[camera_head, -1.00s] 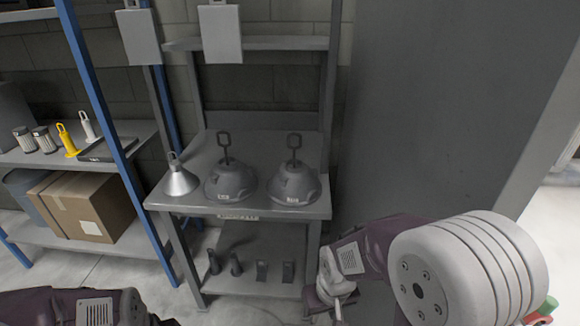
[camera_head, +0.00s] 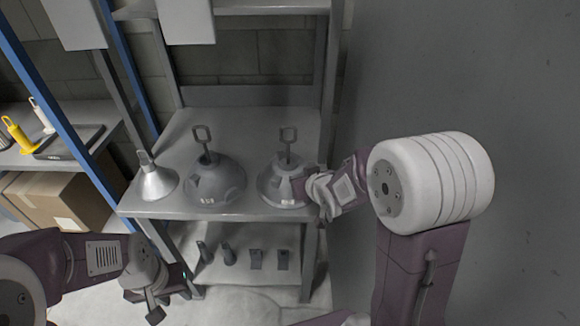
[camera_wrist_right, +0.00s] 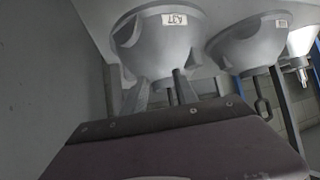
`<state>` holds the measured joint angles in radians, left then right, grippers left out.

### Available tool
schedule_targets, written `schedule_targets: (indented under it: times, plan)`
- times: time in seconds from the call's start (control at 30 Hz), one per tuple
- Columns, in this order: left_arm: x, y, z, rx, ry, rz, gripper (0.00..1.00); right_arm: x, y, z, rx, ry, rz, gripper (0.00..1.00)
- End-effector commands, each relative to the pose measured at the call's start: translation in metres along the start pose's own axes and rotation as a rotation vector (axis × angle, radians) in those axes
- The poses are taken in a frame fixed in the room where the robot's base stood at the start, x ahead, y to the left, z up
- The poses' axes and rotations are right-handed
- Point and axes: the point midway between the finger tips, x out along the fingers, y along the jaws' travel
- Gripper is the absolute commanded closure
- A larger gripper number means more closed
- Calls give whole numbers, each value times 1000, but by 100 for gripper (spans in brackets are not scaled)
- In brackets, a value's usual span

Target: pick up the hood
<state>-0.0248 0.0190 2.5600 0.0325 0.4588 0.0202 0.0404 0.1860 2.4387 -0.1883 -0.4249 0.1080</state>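Three hoods stand on the grey shelf top (camera_head: 240,130). A small pale cone hood (camera_head: 157,184) is at the left, a wide grey hood (camera_head: 215,190) with a loop handle is in the middle, and another grey hood (camera_head: 274,178) is at the right. My right gripper is at the right side of the right hood. In the right wrist view my right gripper (camera_wrist_right: 160,88) is open, its fingers near that labelled hood (camera_wrist_right: 165,42); its stem shows between them, contact unclear. My left gripper (camera_head: 170,300) is open and empty, low in front of the shelf's left side.
A lower shelf (camera_head: 225,268) holds several small dark parts. A blue-post rack with a cardboard box (camera_head: 50,197) and a yellow item (camera_head: 18,135) is at the left. White sheets hang above. A plain grey wall (camera_head: 440,80) closes off the right.

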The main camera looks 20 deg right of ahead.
Motion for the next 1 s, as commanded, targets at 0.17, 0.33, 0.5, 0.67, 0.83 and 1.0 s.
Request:
schedule_targets:
  times: [0.17,0.33,0.5,0.67,0.83,1.0]
  plan:
    - [-14,0,-1,0,0,0,64,0,-2,-52,-15,173,-33,65]
    - [-15,0,-2,0,0,0,64,0,-4,-70,-20,244,-49,65]
    - [-16,0,-2,0,0,0,64,17,-6,-73,-22,241,-51,65]
    - [-17,0,-2,0,0,0,64,36,-6,-78,-22,241,-50,65]
    - [-19,0,-2,0,0,0,64,44,-7,-80,-22,240,-50,65]
    - [-24,0,-2,0,0,0,64,74,-10,-88,-21,239,-50,65]
